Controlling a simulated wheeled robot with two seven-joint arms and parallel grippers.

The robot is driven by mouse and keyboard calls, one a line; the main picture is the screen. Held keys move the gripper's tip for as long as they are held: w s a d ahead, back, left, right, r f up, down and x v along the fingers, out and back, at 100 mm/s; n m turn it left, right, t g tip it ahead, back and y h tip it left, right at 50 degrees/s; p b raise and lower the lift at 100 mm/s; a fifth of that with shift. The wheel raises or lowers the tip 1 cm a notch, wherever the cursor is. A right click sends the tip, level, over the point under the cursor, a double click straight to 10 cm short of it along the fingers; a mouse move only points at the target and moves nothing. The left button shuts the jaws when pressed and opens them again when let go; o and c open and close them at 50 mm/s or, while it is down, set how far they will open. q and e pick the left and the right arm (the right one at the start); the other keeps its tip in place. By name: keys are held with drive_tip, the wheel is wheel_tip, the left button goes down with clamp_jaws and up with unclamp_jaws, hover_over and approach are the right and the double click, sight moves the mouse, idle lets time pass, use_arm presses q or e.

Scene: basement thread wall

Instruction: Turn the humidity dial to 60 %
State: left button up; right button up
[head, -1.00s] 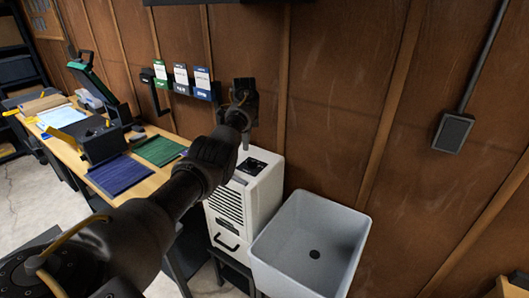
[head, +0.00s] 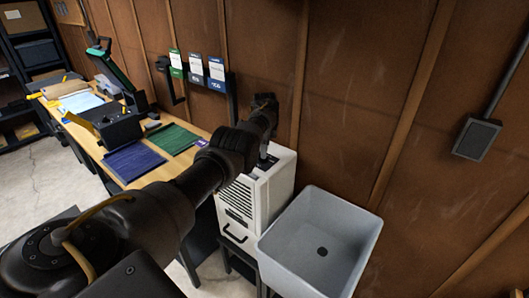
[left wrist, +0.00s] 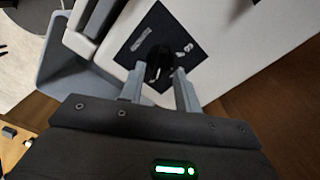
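The white dehumidifier (head: 245,200) stands beside the sink, with a dark panel on its top. In the left wrist view the dark panel (left wrist: 185,46) carries a black round dial (left wrist: 158,64) and pale markings too blurred to read. My left gripper (head: 264,155) is just above the top of the dehumidifier and points down. In the left wrist view its two grey fingers (left wrist: 158,76) are apart, one on each side of the dial; I cannot see them clearly touching it. The dial is mostly hidden by my gripper in the head view. My right gripper is not in view.
A grey sink (head: 345,222) stands right of the dehumidifier. A wooden workbench (head: 185,160) with green and blue mats is on the left. Card holders (head: 217,85) hang on the wooden wall behind. A grey box (head: 476,138) is on the wall at right.

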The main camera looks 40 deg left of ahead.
use_arm(q)
drive_tip(key=shift+f, duration=0.8)
drive_tip(key=shift+c, duration=0.3)
clamp_jaws()
